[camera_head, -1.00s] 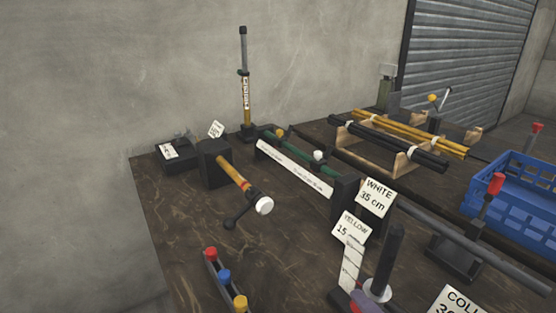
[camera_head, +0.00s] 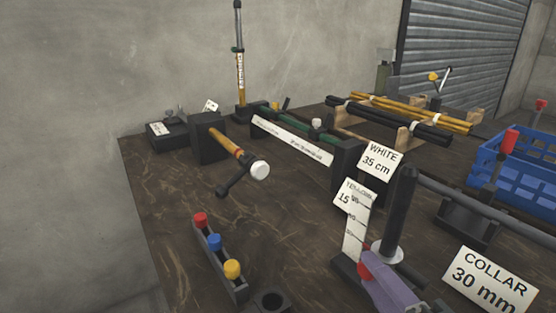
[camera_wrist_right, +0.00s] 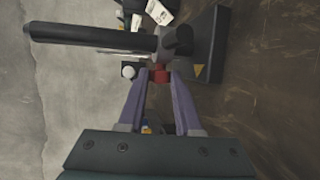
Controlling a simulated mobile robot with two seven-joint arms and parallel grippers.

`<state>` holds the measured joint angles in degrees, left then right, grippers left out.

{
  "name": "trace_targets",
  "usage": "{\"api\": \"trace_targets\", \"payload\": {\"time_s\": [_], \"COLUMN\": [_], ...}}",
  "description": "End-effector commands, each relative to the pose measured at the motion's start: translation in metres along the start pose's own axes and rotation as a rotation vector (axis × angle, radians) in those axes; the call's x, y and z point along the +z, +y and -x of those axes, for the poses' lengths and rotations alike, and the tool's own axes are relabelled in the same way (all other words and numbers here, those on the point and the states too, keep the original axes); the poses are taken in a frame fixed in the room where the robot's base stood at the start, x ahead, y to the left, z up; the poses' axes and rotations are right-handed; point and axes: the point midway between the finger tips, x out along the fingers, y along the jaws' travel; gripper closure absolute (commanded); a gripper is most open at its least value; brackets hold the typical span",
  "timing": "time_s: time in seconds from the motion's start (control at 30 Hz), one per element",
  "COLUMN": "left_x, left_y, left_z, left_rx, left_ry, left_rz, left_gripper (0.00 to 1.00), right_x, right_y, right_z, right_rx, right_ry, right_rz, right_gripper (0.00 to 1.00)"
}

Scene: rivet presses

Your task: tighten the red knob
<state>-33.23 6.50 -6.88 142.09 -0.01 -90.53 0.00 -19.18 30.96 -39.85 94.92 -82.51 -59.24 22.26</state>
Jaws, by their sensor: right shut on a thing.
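The red knob (camera_wrist_right: 159,75) is small and sits on the side of a black press stand; in the head view a bit of it (camera_head: 365,261) shows by the stand's base. My right gripper (camera_wrist_right: 159,84) has purple fingers, one on each side of the knob, and is shut on it. In the head view the same gripper (camera_head: 374,268) reaches in from the lower right. The stand carries a thick black upright bar (camera_head: 400,205), a pale disc and a white scale strip (camera_head: 355,232). My left gripper is not in view.
A rack with red, blue and yellow caps (camera_head: 222,262) stands left of the gripper. A COLLAR 30 mm card (camera_head: 490,282) stands close on the right. Behind are a white-tipped tool (camera_head: 259,170), rods on wooden rests and a blue crate (camera_head: 525,180).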

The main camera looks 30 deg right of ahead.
Motion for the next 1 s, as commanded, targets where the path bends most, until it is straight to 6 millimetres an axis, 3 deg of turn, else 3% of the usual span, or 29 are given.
{"api": "trace_targets", "payload": {"time_s": [0.13, 0.17, 0.4, 0.73, 1.0], "left_x": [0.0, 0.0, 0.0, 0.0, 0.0], "left_y": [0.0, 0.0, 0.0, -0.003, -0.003], "left_z": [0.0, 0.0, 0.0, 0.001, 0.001], "left_rx": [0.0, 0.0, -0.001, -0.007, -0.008], "left_ry": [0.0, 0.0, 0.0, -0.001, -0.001], "left_rz": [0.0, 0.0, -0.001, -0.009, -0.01], "left_gripper": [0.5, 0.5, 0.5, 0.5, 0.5], "right_x": [0.001, 0.001, 0.0, 0.0, 0.0], "right_y": [0.001, 0.001, 0.001, 0.0, -0.001], "right_z": [0.0, 0.0, 0.0, 0.006, 0.057], "right_rx": [0.002, 0.002, 0.002, 0.0, -0.004], "right_ry": [-0.003, -0.003, -0.002, 0.0, 0.001], "right_rz": [-0.001, -0.001, 0.0, 0.001, 0.0], "right_gripper": [1.0, 0.64, 0.37, 0.37, 0.37]}}
